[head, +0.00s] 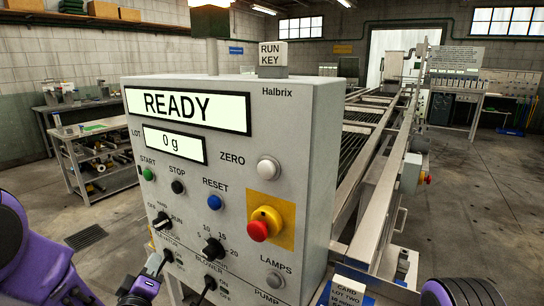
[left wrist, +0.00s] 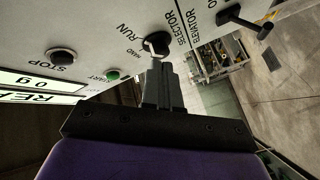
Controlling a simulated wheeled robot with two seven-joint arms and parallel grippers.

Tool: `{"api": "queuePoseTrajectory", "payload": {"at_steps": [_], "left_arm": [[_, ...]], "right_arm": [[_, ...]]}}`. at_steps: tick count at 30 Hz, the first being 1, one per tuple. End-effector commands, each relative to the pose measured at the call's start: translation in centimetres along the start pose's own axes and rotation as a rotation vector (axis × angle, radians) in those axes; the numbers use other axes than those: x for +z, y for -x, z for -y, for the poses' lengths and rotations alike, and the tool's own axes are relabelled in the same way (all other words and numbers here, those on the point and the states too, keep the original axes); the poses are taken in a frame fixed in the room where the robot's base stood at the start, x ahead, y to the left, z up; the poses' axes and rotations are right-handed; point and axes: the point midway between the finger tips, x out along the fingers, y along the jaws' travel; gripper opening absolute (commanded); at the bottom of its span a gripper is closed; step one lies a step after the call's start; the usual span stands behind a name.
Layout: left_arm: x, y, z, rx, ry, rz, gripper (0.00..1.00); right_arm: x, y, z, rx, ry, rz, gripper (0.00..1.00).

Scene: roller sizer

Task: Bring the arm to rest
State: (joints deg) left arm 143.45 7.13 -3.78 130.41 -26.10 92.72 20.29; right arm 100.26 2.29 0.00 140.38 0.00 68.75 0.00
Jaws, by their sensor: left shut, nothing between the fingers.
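A grey control panel (head: 235,140) stands in front of me, its screen reading READY and the display below reading 0 g. My left gripper (head: 156,262) is low at the panel's left side, just below the black selector knob (head: 161,221). In the left wrist view its fingers (left wrist: 160,82) are shut and empty, with their tips close to the selector knob (left wrist: 157,43). I cannot tell whether they touch it. My right gripper is not in view.
A workbench (head: 90,135) stands at the left, with open floor between.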

Motion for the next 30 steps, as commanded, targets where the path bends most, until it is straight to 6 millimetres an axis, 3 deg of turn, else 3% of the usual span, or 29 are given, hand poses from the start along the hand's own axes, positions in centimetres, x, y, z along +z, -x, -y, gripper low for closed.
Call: {"api": "queuePoseTrajectory", "payload": {"at_steps": [1,5,6,9,12,15,18,21,30], "left_arm": [[2.6,1.6,3.6,-0.113,-0.096,0.073,0.00],[8.3,7.6,12.3,-0.382,-0.324,0.292,0.00],[9.7,10.0,14.7,-0.455,-0.379,0.364,0.00],[12.7,16.8,20.1,-0.628,-0.492,0.548,0.00],[14.6,23.9,24.1,-0.777,-0.550,0.702,0.00],[15.5,29.4,26.4,-0.875,-0.572,0.802,0.00],[16.1,32.6,27.7,-0.917,-0.585,0.864,0.00],[16.2,33.6,28.1,-0.933,-0.589,0.883,0.00],[16.2,33.5,28.1,-0.931,-0.587,0.880,0.00]], "right_arm": [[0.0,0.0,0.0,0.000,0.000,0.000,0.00],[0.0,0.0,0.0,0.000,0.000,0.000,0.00],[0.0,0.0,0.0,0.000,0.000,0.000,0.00],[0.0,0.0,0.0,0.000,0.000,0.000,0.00],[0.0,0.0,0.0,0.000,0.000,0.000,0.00],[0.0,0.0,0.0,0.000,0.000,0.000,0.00],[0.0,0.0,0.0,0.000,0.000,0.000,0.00],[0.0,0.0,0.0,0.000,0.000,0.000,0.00],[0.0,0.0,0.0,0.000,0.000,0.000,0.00]]}}
